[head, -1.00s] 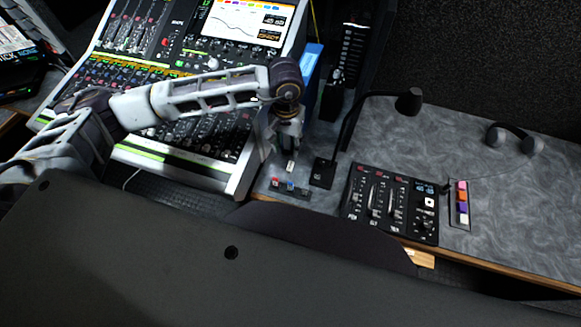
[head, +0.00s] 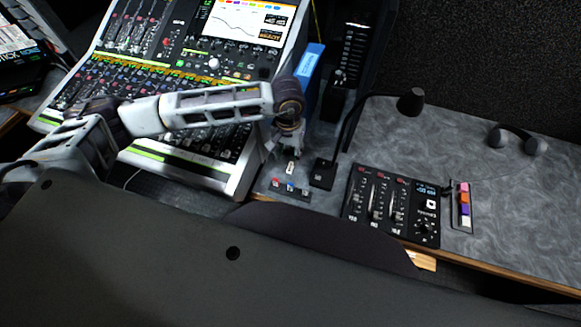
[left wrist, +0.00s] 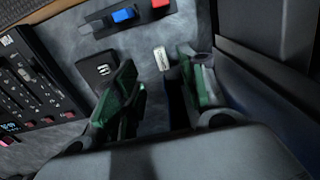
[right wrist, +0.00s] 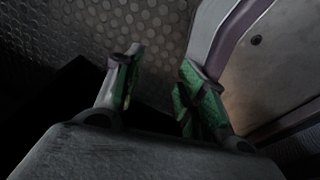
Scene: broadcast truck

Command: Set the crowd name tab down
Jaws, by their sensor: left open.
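The crowd name tab is probably the small white tab (head: 290,168) on the grey desk, just behind a dark strip with red and blue pieces; its lettering is too small to read. It also shows in the left wrist view (left wrist: 161,58), between and just beyond my left fingertips, with gaps visible on both sides. My left gripper (head: 286,152) is open above the desk, right of the mixing console; its fingers show apart in the left wrist view (left wrist: 160,72). My right gripper (right wrist: 156,72) is open and empty over a patterned metal floor.
The dark strip (left wrist: 122,20) lies close by. A small black box (head: 322,173), a fader panel (head: 392,206) and a strip of coloured tabs (head: 463,205) are to the right. The console (head: 180,110) stands left, a blue upright object (head: 309,68) behind. The right desk is mostly clear.

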